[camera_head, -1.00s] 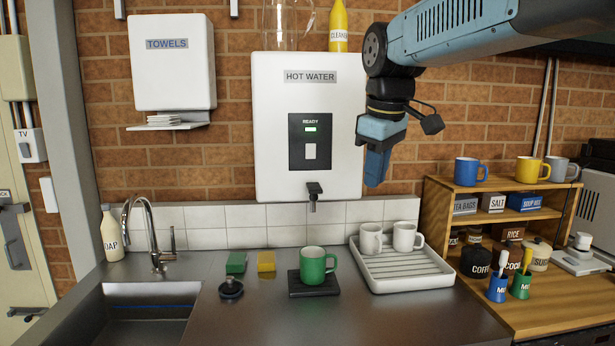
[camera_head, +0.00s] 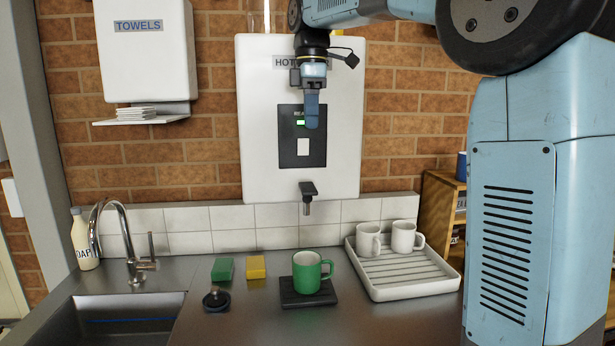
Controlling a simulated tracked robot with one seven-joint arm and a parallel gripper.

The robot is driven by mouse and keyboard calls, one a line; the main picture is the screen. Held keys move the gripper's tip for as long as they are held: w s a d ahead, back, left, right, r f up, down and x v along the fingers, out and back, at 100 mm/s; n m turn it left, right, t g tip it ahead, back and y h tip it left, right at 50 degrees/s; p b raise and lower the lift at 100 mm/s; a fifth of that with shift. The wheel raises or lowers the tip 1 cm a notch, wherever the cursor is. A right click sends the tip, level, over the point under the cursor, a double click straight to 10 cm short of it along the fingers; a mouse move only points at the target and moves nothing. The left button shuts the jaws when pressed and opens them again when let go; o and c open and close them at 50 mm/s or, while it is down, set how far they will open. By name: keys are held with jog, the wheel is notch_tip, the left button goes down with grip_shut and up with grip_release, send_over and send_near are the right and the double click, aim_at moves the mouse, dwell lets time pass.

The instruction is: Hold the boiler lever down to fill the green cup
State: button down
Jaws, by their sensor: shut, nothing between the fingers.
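The white hot water boiler (camera_head: 262,165) hangs on the brick wall, with a green light lit on its dark panel (camera_head: 290,157). Its black lever (camera_head: 308,187) and spout (camera_head: 307,208) stick out at the bottom edge. The green cup (camera_head: 307,273) stands upright on a black mat (camera_head: 309,300) on the counter, below the spout. My gripper (camera_head: 312,126) is shut and empty. It points down in front of the boiler's panel, above the lever and apart from it. It hides part of the boiler's label.
A white drying tray (camera_head: 414,291) with two white mugs (camera_head: 403,236) stands right of the cup. A green sponge (camera_head: 223,269), a yellow sponge (camera_head: 256,267) and a black plug (camera_head: 216,300) lie left. The tap (camera_head: 122,230) and sink (camera_head: 120,315) are farther left.

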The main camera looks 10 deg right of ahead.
jog(key=shift+a, duration=0.2)
send_near(308, 189)
notch_tip(308, 189, down, 7)
jog(key=shift+s+d, duration=0.1)
dwell(0.6)
dwell(0.4)
